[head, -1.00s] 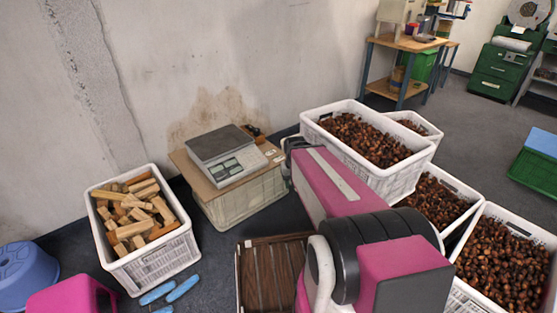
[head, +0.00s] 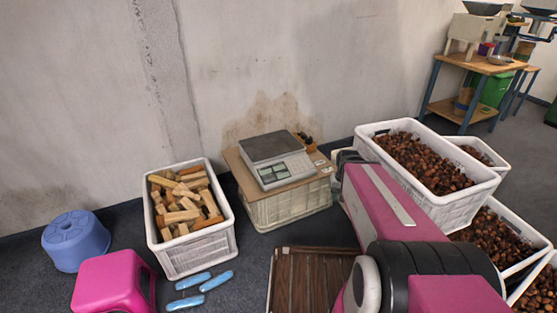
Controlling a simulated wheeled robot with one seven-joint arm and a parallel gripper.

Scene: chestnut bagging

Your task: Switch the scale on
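The scale (head: 272,147) has a grey weighing plate and a pale front panel with dark display windows and buttons. It sits on a brown board (head: 289,194) laid over an upturned or closed pale crate (head: 290,211) against the wall. I cannot tell whether its displays are lit. My pink and black arm reaches in from the lower right towards the right side of the scale's crate. A dark part of my gripper (head: 349,158) shows at the arm's far end, just right of the board. Its fingers are hidden, so its opening does not show.
A white crate of wood blocks (head: 228,238) stands left of the scale. White crates of chestnuts (head: 452,211) stand at the right. A slatted wooden piece (head: 308,282) lies in front. A pink stool (head: 112,281), a blue stool (head: 75,240) and blue bags (head: 215,281) are at lower left.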

